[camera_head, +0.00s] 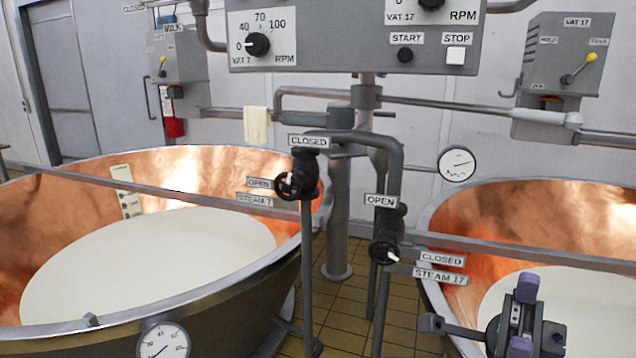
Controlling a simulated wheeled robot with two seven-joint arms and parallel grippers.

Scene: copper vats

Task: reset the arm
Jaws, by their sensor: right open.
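My right gripper (523,318) is at the lower right of the head view, in front of the right copper vat (455,221). Its two purple-tipped fingers are apart, one above the other in the picture, and nothing shows between them. It overlaps the vat's rim and white contents in the picture; I cannot tell its height above them. My left gripper and left arm are out of view.
The left copper vat (70,222) holds white liquid. Between the vats stand pipes with black steam valves, STEAM 7 (297,184) and STEAM 17 (384,251). A grey control panel (330,45) hangs above. Tiled floor (340,310) shows between the vats.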

